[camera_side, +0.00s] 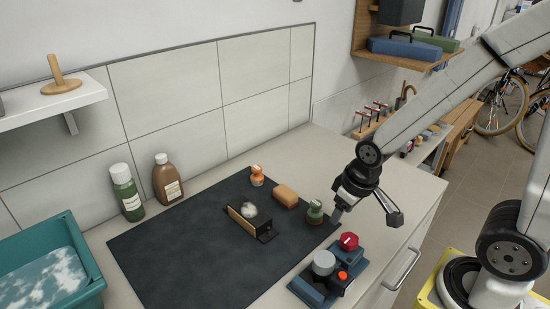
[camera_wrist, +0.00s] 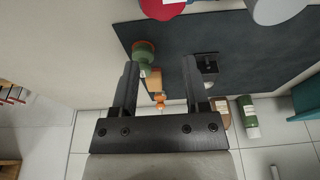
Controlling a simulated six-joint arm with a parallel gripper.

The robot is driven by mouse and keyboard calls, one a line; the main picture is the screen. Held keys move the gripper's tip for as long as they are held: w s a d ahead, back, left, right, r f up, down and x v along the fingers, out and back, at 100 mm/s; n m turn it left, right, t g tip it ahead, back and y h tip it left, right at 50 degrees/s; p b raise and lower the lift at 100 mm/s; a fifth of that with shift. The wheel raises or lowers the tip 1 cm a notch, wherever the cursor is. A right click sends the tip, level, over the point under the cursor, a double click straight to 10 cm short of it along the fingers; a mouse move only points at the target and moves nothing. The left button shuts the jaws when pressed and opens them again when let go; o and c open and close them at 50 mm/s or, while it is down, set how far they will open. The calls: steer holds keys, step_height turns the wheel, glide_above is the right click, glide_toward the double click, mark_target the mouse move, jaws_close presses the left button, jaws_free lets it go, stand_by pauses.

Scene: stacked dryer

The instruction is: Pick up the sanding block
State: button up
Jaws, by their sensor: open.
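The sanding block looks to be the tan-orange block (camera_side: 285,195) lying on the dark mat (camera_side: 180,250).
A blue device with a red knob (camera_side: 348,241) stands in front. The mat's front left is clear.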

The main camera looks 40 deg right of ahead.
steer(key=o, duration=0.6)
steer(key=shift+c, duration=0.2)
steer(key=g, duration=0.2)
glide_above(286, 192)
steer(key=s, duration=0.2)
steer(key=shift+w+a+f+m, duration=0.25)
steer(key=shift+f+m, duration=0.15)
steer(key=shift+f, duration=0.2)
steer(key=shift+w+d+f+g, duration=0.2)
steer(key=shift+w+g, duration=0.1)
steer(key=shift+w, duration=0.35)
steer(key=shift+f, duration=1.3)
steer(key=shift+f, duration=0.1)
